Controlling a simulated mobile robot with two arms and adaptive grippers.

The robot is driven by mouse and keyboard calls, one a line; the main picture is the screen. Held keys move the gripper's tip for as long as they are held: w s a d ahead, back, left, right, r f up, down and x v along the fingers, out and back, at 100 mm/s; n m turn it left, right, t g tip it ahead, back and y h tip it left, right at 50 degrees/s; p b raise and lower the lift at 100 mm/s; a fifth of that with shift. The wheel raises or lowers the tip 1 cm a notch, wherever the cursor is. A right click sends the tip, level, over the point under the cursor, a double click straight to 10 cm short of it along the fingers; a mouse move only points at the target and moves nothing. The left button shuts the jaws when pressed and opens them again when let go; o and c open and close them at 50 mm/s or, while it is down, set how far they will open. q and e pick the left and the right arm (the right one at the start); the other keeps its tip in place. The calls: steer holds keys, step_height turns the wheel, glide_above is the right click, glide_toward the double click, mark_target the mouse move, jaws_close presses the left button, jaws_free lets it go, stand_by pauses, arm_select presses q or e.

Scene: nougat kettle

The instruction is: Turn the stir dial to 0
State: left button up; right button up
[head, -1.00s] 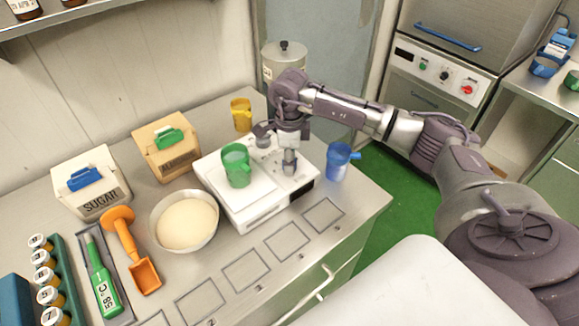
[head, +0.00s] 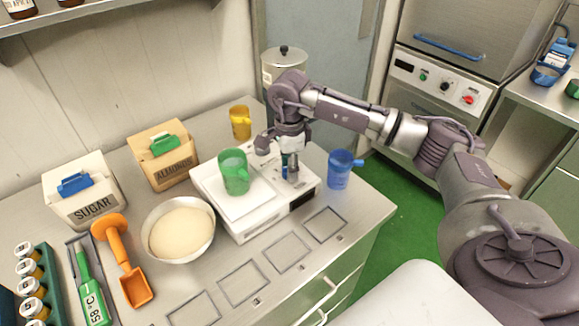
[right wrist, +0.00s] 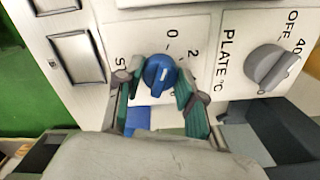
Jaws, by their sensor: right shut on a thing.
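In the head view, my right gripper (head: 291,170) reaches down onto the right part of the white machine (head: 246,222); the dial is hidden there. My left gripper is not in view.
A grey plate dial (right wrist: 273,68) sits beside the stir dial. A green cup (head: 234,175) stands on the machine. A blue cup (head: 339,172) stands close on the right, a yellow cup (head: 240,124) behind. A bowl (head: 151,246) stands left.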

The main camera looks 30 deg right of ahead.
steer(key=o, duration=1.1)
steer(key=shift+o, duration=0.2)
steer(key=shift+r, duration=0.1)
step_height(320, 180, up, 12)
